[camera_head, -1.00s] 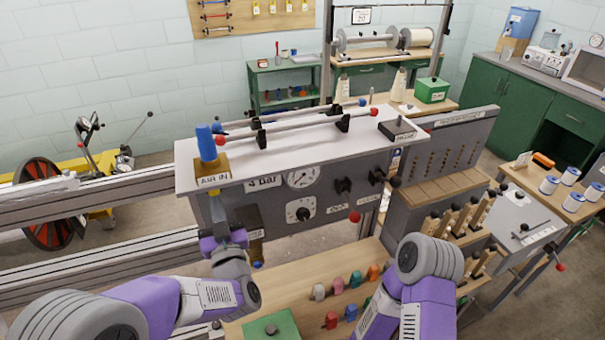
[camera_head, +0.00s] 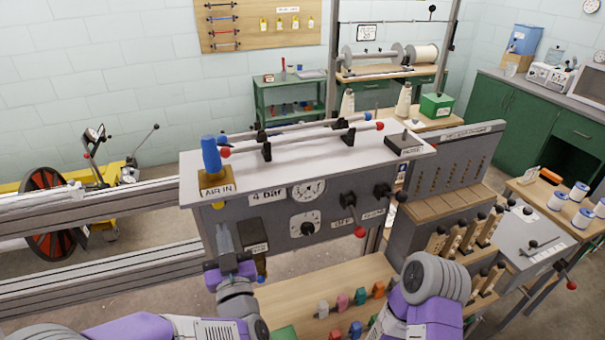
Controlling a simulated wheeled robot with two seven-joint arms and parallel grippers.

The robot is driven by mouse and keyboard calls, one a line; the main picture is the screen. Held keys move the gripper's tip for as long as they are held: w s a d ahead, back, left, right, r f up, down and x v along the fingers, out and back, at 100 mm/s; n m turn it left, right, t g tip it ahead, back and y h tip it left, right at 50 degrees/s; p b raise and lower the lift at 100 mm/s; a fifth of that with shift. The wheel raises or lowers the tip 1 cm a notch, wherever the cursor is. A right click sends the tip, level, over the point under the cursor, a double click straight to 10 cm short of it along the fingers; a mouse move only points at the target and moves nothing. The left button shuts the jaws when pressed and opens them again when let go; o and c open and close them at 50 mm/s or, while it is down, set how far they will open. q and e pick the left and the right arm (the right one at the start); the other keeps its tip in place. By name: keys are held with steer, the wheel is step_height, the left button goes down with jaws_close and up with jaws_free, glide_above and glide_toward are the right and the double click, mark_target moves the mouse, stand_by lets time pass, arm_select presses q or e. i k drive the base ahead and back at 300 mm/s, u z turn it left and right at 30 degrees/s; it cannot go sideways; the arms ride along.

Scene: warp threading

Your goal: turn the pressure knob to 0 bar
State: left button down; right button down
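The pressure knob (camera_head: 307,228) is a black knob on a white square dial plate on the front of the grey panel. Its pointer is too small to read. A round gauge (camera_head: 308,190) sits above it, with a "4 Bar" label (camera_head: 267,197) to the gauge's left. My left gripper (camera_head: 224,238) points up in front of the panel's left end, below the AIR IN block and left of the knob, apart from the knob. Its fingers show edge-on, so their gap cannot be judged. My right arm stands at the lower right; its gripper does not show.
Two more black knobs (camera_head: 348,199) and a red ball (camera_head: 360,232) project from the panel right of the dial. A dark box (camera_head: 253,234) lies between my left gripper and the dial. A wooden board (camera_head: 292,293) with coloured pieces is below. Metal rails (camera_head: 100,270) run left.

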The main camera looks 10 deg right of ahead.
mark_target(308, 229)
steer(key=k, duration=1)
